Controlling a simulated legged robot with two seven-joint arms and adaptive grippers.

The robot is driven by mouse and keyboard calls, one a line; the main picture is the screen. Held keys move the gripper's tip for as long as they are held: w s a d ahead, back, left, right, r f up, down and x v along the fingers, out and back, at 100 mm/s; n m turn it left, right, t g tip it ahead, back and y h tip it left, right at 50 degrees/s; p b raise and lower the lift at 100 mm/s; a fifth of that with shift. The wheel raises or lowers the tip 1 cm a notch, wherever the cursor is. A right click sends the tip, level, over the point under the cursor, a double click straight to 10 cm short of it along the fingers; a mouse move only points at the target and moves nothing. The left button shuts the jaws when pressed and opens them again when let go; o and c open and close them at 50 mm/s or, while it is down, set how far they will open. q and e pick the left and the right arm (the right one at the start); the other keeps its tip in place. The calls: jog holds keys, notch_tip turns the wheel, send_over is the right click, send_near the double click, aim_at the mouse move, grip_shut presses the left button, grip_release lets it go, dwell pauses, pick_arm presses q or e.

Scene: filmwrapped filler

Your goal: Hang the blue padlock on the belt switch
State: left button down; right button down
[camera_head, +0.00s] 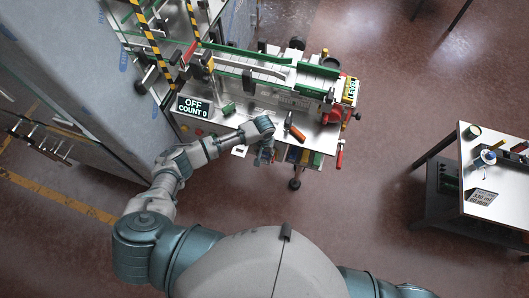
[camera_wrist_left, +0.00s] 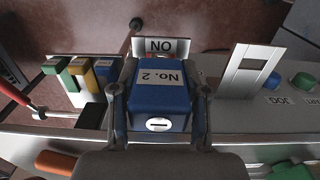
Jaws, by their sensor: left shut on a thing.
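My left gripper (camera_wrist_left: 158,110) is shut on the blue padlock (camera_wrist_left: 160,90), its fingers on either side of the body. The padlock has a white label with "No. 2" and a pale round face with a slot. In the head view my left gripper (camera_head: 265,154) is at the front edge of the machine table, and the padlock is too small to make out clearly. I cannot tell which part is the belt switch, or whether a shackle is around anything. My right gripper is out of view.
Green, yellow and blue blocks (camera_wrist_left: 80,72) hang beside the padlock on the left. A pale plate with a window (camera_wrist_left: 249,70) and buttons (camera_wrist_left: 272,81) are on the right. A conveyor machine (camera_head: 255,75) shows "OFF COUNT 0" on its display (camera_head: 194,106). A side table (camera_head: 492,205) stands right.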

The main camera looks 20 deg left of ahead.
pick_arm(q)
jog(key=shift+f+b, duration=0.35)
jog(key=shift+f, duration=0.55)
jog(key=c, duration=0.5)
grip_release()
notch_tip(320, 180, up, 12)
jog(key=shift+a, duration=0.1)
